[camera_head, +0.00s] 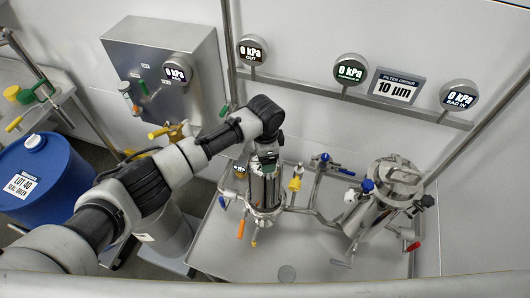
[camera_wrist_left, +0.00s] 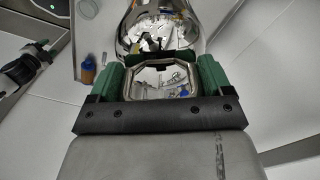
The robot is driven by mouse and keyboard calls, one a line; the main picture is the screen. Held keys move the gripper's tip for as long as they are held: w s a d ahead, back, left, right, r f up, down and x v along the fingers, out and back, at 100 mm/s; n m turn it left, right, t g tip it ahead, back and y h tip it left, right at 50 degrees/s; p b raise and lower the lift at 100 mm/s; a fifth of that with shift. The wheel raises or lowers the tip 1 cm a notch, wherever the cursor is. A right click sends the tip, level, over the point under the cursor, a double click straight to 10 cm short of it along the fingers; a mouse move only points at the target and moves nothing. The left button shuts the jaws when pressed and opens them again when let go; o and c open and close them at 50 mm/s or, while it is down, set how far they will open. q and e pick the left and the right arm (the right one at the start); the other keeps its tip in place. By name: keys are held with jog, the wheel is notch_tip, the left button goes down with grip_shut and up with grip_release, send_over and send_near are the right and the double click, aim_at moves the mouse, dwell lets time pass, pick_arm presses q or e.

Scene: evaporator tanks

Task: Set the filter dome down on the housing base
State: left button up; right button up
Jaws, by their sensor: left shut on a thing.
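My left gripper (camera_head: 265,157) points down over the left filter in the head view. In the left wrist view its green fingers (camera_wrist_left: 160,72) are shut on the metal handle of the shiny filter dome (camera_wrist_left: 160,28). In the head view the dome (camera_head: 264,184) is an upright steel cylinder under the gripper, in line above the housing base (camera_head: 263,214). I cannot tell whether dome and base touch or a small gap remains. The dome's top is partly hidden by the gripper. My right gripper is not in view.
A second steel housing (camera_head: 380,200) stands tilted at the right of the grey tray (camera_head: 300,255). Valves and pipes, including a yellow-handled valve (camera_head: 295,182), surround the base. Wall gauges hang behind. A blue drum (camera_head: 40,172) stands at left.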

pick_arm(q)
jog(key=shift+f+b, duration=0.65)
jog(key=shift+f, duration=0.3)
jog(key=o, duration=1.6)
jog(key=shift+o, duration=0.8)
jog(key=shift+f, duration=0.15)
notch_tip(320, 180, up, 5)
jog(key=p, duration=0.5)
jog(key=shift+r+p, duration=0.7)
jog(key=shift+r, duration=0.4)
